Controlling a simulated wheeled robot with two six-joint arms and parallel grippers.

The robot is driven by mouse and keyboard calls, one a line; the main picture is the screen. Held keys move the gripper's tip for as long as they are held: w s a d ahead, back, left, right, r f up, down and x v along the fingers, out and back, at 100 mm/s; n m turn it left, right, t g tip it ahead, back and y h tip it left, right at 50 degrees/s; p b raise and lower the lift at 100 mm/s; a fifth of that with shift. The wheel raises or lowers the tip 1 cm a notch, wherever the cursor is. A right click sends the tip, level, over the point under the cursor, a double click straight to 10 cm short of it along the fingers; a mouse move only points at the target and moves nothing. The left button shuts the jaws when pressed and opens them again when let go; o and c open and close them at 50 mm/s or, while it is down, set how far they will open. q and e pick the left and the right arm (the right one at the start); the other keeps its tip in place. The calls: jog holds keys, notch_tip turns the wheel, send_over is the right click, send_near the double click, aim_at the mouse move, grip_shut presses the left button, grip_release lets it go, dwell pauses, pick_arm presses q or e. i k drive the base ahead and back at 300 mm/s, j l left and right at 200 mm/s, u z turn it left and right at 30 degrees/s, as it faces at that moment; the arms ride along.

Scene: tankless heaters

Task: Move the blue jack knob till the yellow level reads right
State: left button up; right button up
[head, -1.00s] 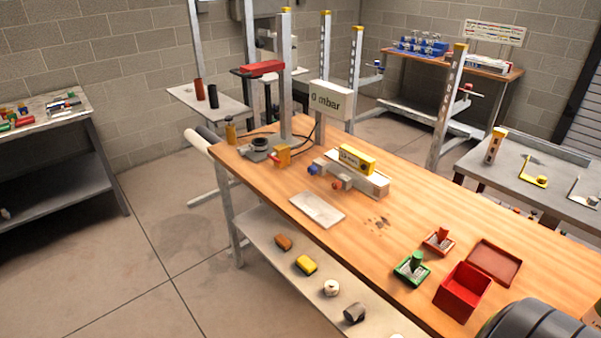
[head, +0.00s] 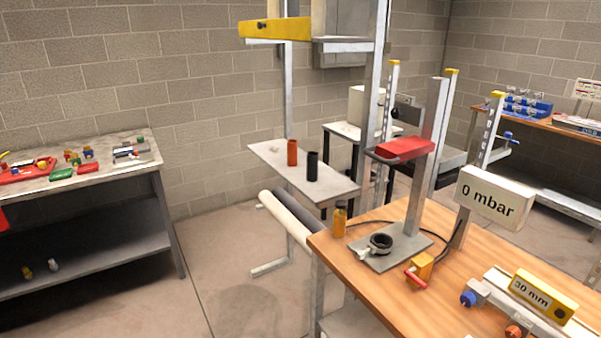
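A round blue knob (head: 468,298) sits on the left end of a pale metal fixture (head: 497,303) on the wooden bench, at the lower right of the head view. A yellow block (head: 543,294) marked "30 mm" lies on this fixture. A yellow bar that looks like a level (head: 290,28) rests on a raised metal beam at the top; its reading is too small to make out. A blue crank (head: 508,138) on a far post also shows. I cannot tell which blue part is the jack knob. Neither of my grippers is in view.
An orange knob (head: 517,330) is near the blue one. A grey table (head: 95,183) stands left, with open floor between.

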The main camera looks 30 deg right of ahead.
aim_at(468, 299)
jog(key=i+z, duration=0.3)
jog(key=i+j+z, duration=0.25)
jog(key=i, duration=0.25)
jog(key=i+j+z, duration=0.3)
jog(key=i+z, duration=0.2)
jog(key=z, duration=0.25)
jog(key=i+j+z, duration=0.15)
jog(key=z, duration=0.3)
jog(key=i+j+z, duration=0.15)
jog(key=z, duration=0.35)
jog(key=i+j+z, duration=0.15)
jog(key=z, duration=0.3)
jog(key=j, duration=0.1)
